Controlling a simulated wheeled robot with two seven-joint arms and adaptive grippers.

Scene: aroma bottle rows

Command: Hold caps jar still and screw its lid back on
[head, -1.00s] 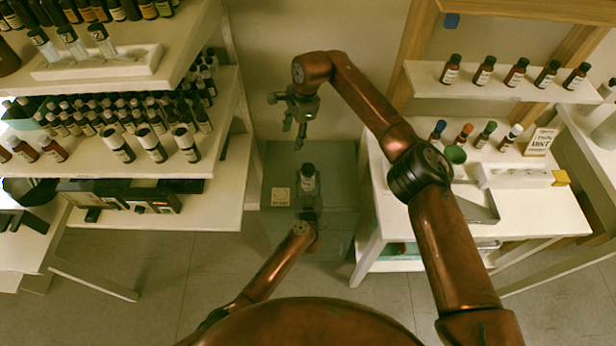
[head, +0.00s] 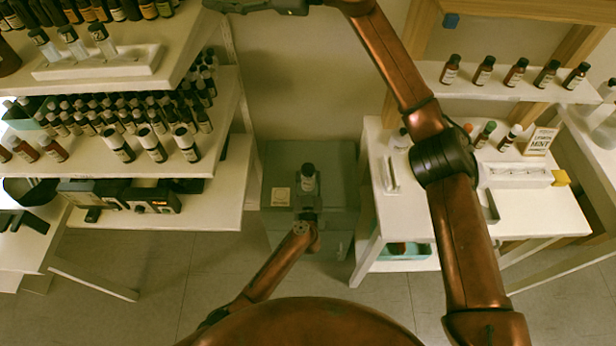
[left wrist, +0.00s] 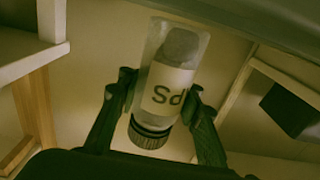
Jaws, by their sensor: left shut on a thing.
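The caps jar (head: 308,185) stands upright in the head view over a grey surface, with a dark lid (head: 308,169) at its top. My left gripper (head: 308,200) is shut around the jar. In the left wrist view the clear jar (left wrist: 172,75) appears upside down between the fingers, with a white label and dark contents. Its ribbed lid (left wrist: 149,133) sits on the mouth at the picture's lower end; how tightly it is screwed I cannot tell. My right gripper (head: 262,6) is at the top edge of the head view, apart from the jar, with its fingers not clearly shown.
A grey cabinet (head: 340,165) lies below the jar, with a small pale label card (head: 281,197) on it. Shelves of bottles (head: 130,165) stand at left. A white table (head: 550,215) with bottles, a rack (head: 515,176) and a sign (head: 541,141) is at right.

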